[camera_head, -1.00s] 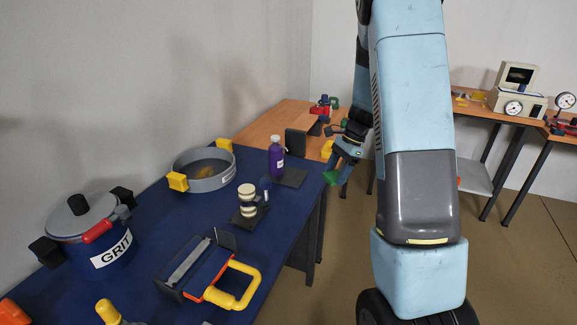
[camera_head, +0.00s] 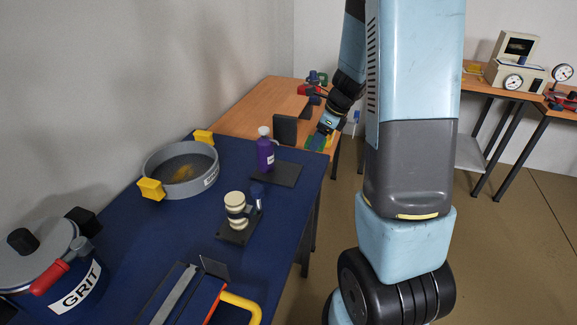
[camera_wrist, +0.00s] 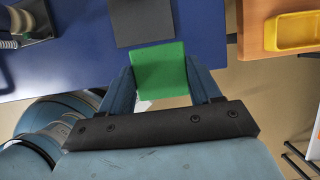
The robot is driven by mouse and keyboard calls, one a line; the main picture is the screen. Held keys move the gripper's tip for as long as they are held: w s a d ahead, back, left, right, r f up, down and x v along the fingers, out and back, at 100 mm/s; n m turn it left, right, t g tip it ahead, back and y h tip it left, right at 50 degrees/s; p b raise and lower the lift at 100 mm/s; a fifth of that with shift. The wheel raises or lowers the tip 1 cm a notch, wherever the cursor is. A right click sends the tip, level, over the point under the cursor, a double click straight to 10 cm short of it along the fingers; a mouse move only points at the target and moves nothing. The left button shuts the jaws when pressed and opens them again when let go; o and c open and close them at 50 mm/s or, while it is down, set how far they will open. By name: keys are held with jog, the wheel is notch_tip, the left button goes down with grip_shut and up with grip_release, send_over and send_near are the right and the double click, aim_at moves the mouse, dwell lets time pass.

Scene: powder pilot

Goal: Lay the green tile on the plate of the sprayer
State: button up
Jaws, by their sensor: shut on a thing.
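My gripper (camera_wrist: 159,88) is shut on the green tile (camera_wrist: 159,70), held flat between its two fingers. In the head view my gripper (camera_head: 326,131) is beyond the blue table's right edge, with the green tile (camera_head: 317,143) showing at its tip. A purple bottle with a pale cap (camera_head: 265,150), seemingly the sprayer, stands at the back of the blue table. A dark flat plate (camera_head: 286,174) lies in front of it. In the wrist view the dark plate (camera_wrist: 143,20) lies just ahead of the tile, which looks to be above the table edge.
A dark upright block (camera_head: 285,130) stands behind the bottle. A stand with cream discs (camera_head: 235,212) and a grey sieve (camera_head: 187,185) are on the blue table (camera_head: 200,228). A wooden table (camera_head: 250,112) adjoins behind; a yellow tray (camera_wrist: 293,32) shows on it.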

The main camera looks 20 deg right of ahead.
aim_at(307, 141)
jog(key=a, duration=0.1)
jog(key=a+f, duration=0.1)
jog(key=w+a, duration=0.1)
jog(key=shift+a+f, duration=0.2)
jog(key=shift+f, duration=0.15)
jog(key=a+f, duration=0.2)
jog(key=w+a+f, duration=0.1)
jog(key=a+f, duration=0.1)
jog(key=f, duration=0.1)
jog(key=shift+a+f, duration=0.1)
jog(key=shift+s+d+x, duration=0.1)
jog(key=shift+s+x, duration=0.05)
jog(key=shift+x, duration=0.8)
jog(key=shift+s+d+x, duration=0.15)
jog(key=shift+x, duration=0.85)
jog(key=shift+f, duration=0.2)
jog(key=o, duration=1.5)
